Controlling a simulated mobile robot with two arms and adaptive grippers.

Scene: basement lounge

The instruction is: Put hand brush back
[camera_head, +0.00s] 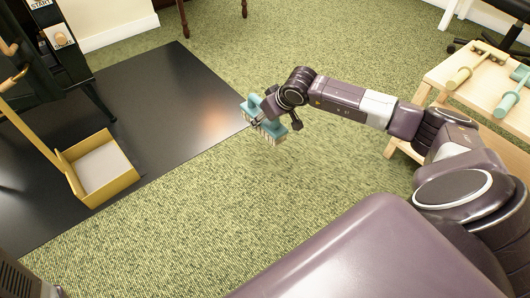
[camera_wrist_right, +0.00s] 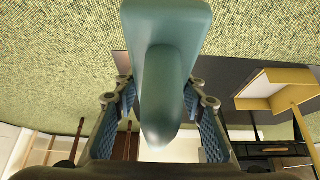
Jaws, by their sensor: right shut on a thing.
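The hand brush (camera_head: 268,131) has a teal body and pale bristles. My right gripper (camera_head: 268,112) is shut on it and holds it over the green carpet, near the edge of the black mat. The bristles face down in the head view. In the right wrist view the teal brush (camera_wrist_right: 165,75) fills the middle, with its handle between the two fingers of my right gripper (camera_wrist_right: 158,103). My left gripper is not in view.
A light wooden table (camera_head: 437,78) at the right holds teal-and-wood tools (camera_head: 460,78). A yellow dustpan (camera_head: 122,183) with a long handle stands on the black mat (camera_head: 165,90). A dark machine (camera_head: 68,65) stands at the upper left. Open carpet (camera_head: 190,215) lies between mat and table.

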